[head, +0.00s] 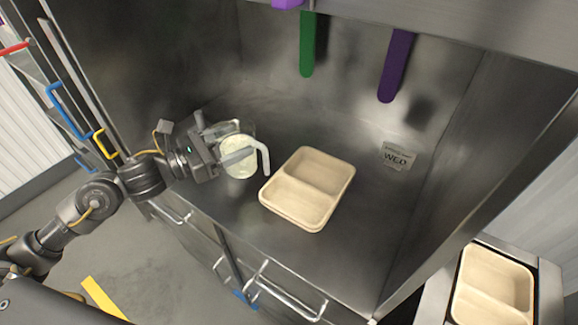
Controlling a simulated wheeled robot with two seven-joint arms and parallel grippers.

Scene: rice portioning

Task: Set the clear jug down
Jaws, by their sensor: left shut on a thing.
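The clear jug (240,170) shows at the middle left of the head view, with pale rice inside and a whitish handle curving to the right. My left gripper (232,150) reaches in from the left and is shut on the jug. The jug is over the steel counter (230,205), to the left of a beige tray with two compartments (318,225). I cannot tell whether its base touches the counter. My right gripper is not in view.
The beige tray looks empty. A green strip (307,45) and a purple strip (396,65) hang at the back. Another beige tray (492,290) sits lower right. Counter right of the near tray is clear.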

